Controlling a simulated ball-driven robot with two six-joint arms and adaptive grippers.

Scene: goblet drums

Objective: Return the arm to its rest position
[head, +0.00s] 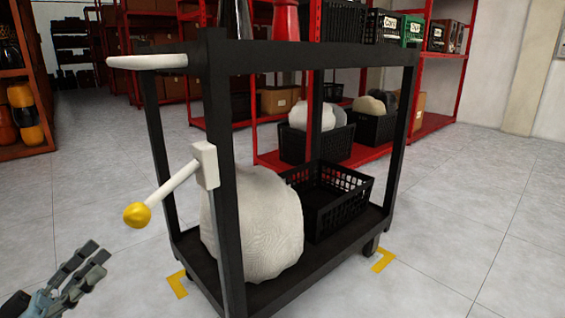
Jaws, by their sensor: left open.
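My left gripper (93,262) is at the lower left corner of the head view, with dark, jointed fingers pointing up and to the right. Its fingers are apart and nothing shows between them. It is over the tiled floor, left of the black cart (225,262) and clear of it. A white lever with a yellow knob (137,215) sticks out from the cart's near post, above and to the right of the gripper. The knob and gripper are apart. My right gripper is not in view.
The cart's lower shelf holds a large off-white sack-like lump (262,225) and a black crate (335,200). Red racks (425,125) with crates stand behind. A shelf with orange and black objects (25,112) is at the left. Floor (100,190) between is clear.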

